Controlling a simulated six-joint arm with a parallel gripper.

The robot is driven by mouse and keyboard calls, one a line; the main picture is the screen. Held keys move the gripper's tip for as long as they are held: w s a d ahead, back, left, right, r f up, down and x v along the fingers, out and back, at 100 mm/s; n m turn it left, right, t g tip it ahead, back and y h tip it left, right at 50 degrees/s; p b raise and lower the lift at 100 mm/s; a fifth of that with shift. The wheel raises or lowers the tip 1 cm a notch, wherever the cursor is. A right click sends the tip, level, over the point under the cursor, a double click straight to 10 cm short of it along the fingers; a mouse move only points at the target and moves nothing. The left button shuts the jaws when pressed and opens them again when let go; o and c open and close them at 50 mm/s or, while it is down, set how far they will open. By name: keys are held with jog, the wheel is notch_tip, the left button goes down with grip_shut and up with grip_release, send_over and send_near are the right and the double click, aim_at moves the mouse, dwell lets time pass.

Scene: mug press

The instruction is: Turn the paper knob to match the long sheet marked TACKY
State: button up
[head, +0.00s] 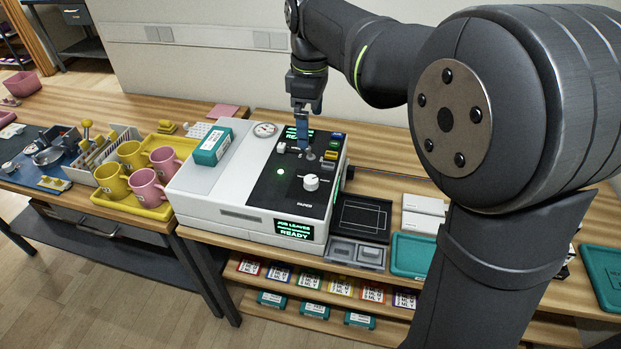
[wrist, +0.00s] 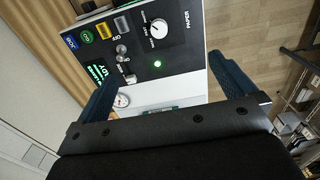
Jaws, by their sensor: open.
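The white round paper knob (head: 311,182) sits on the black panel of the white press machine (head: 205,190), beside the word PAPER. It also shows in the wrist view (wrist: 158,28), where its pointer setting is too small to read. My gripper (head: 304,143) points down over the back part of the panel, behind the knob and apart from it. In the wrist view its two blue fingers (wrist: 165,68) are spread wide with nothing between them. No sheet with a readable TACKY mark shows; a teal labelled box (head: 213,146) lies on top of the machine, its print unreadable.
Small levers and coloured buttons (wrist: 103,31) stand near the knob. A green lamp (head: 281,171) glows. The front display (head: 294,230) reads READY. A yellow tray (head: 150,208) with mugs is at left. White boxes (head: 424,212) and a teal tray (head: 412,254) are at right.

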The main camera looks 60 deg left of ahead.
aim_at(311, 179)
notch_tip(311, 179, up, 2)
jog(key=shift+r, duration=0.2)
jog(key=shift+c, duration=0.2)
jog(key=c, duration=1)
notch_tip(311, 179, down, 19)
jog(key=m, duration=2.6)
jog(key=shift+w+m, duration=0.1)
jog(key=shift+m, duration=0.3)
